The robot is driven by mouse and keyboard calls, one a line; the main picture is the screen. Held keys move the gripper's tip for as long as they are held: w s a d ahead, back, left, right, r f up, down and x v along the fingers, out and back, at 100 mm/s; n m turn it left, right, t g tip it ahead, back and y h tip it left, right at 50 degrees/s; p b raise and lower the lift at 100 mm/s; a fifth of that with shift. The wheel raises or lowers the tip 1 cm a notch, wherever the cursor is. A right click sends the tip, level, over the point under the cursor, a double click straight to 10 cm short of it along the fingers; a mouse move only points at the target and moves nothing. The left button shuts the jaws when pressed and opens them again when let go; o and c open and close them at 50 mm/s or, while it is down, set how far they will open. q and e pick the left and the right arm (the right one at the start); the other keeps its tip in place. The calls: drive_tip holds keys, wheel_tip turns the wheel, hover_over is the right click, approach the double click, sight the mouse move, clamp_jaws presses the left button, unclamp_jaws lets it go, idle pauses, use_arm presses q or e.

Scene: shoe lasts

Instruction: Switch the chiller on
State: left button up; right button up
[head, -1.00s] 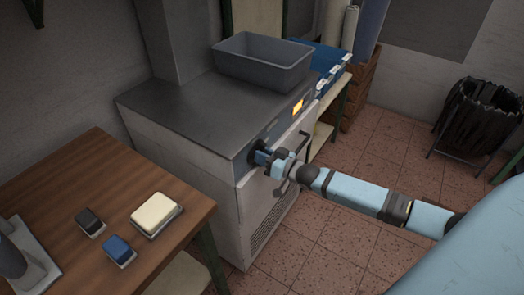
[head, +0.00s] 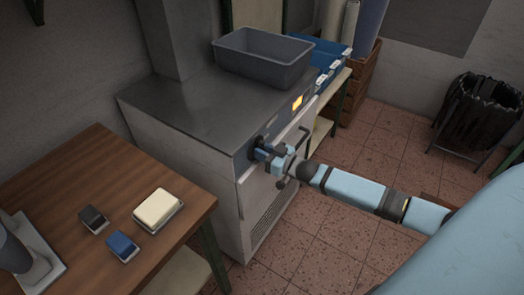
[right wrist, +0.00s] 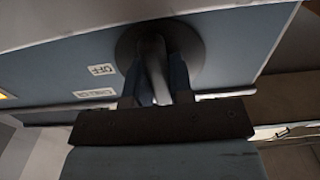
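The chiller (head: 180,112) is a steel-topped cabinet with a blue control strip along its front edge. A lit orange display (head: 297,103) is on that strip. A dark round switch knob (right wrist: 128,48) with a raised grip bar (right wrist: 153,68) shows in the right wrist view. My right gripper (head: 263,152) is at this knob. Its two blue fingers (right wrist: 160,82) lie on either side of the bar and appear closed on it. A white label reading OFF (right wrist: 101,69) is left of the knob; another label (right wrist: 95,93) is too blurred to read. My left gripper is not in view.
A grey bin (head: 262,60) stands on the chiller top. A door handle (head: 296,150) sticks out near my right gripper. A wooden table (head: 75,185) with several small blocks is at the left. A black bag on a stand (head: 475,115) is at the right.

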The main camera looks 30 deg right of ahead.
drive_tip(key=o, duration=0.4)
drive_tip(key=shift+s, duration=0.1)
drive_tip(key=shift+p+v, duration=0.4)
drive_tip(key=shift+v, duration=6.45)
